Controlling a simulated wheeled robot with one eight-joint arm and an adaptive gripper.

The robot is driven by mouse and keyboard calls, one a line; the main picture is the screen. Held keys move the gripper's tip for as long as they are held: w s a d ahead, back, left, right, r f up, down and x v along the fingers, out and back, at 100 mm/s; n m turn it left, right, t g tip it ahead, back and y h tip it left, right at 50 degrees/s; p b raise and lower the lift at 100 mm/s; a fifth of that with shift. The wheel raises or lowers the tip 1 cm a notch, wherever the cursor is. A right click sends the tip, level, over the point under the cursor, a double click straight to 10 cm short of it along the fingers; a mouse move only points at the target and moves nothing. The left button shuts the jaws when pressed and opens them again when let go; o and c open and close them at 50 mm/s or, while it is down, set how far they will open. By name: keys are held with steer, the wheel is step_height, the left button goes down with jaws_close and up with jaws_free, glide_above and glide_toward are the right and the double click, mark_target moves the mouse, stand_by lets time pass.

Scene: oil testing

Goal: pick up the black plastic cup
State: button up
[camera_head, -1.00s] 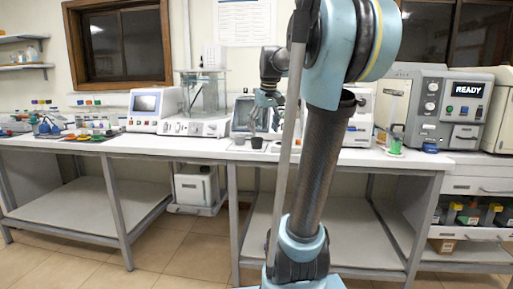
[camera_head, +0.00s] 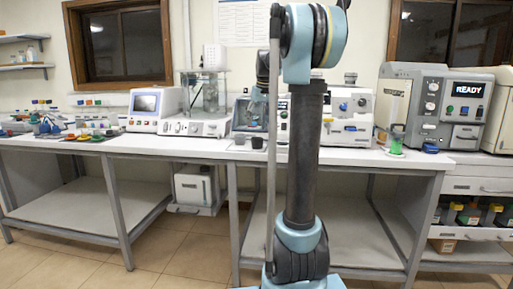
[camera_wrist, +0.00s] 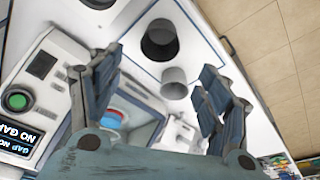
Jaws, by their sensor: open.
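The black plastic cup (camera_head: 257,142) stands on the white bench top, just left of my arm. It also shows in the wrist view (camera_wrist: 159,42), upright and seen from above, near the table edge. A smaller grey cup (camera_head: 240,140) stands close beside it; it also shows in the wrist view (camera_wrist: 174,83). My gripper (camera_wrist: 160,62) is open and empty. In the wrist view its fingers are spread apart, with the grey cup between them and the black cup above it. In the head view my gripper (camera_head: 257,107) is above the cups, partly hidden by my arm's rod.
A device with a green button (camera_wrist: 17,100) fills the left of the wrist view. A white instrument (camera_head: 347,118) stands right of my arm, and a glass-topped one (camera_head: 196,127) stands left of the cups. A green-based holder (camera_head: 395,146) stands further right.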

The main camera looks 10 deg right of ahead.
mark_target(257, 142)
steer(key=x, duration=1)
steer(key=shift+s+d+f, duration=0.1)
steer(key=shift+f, duration=0.2)
steer(key=c, duration=1)
